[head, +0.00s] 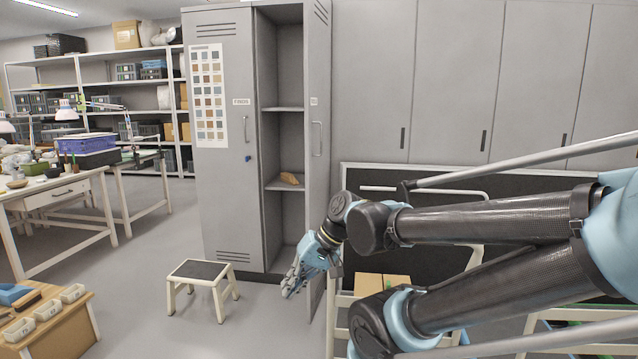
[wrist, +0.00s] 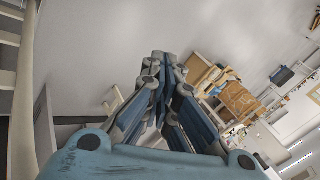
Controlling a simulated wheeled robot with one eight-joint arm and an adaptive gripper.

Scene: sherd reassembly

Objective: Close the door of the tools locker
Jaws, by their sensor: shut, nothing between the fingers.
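The tall grey locker (head: 222,130) has two bays. Its left door, labelled FINDS, is closed. The right bay's door (head: 317,130) stands open, swung outward from the right side, with a handle (head: 317,138) and a small label too small to read. In the wrist view my gripper's fingers (wrist: 160,68) are together and empty.
A low step stool (head: 203,275) stands on the floor left of my gripper. A wooden bench with trays (head: 45,312) is at lower left. A cart with cardboard boxes (head: 382,284) stands right of the door. Floor between stool and worktables is clear.

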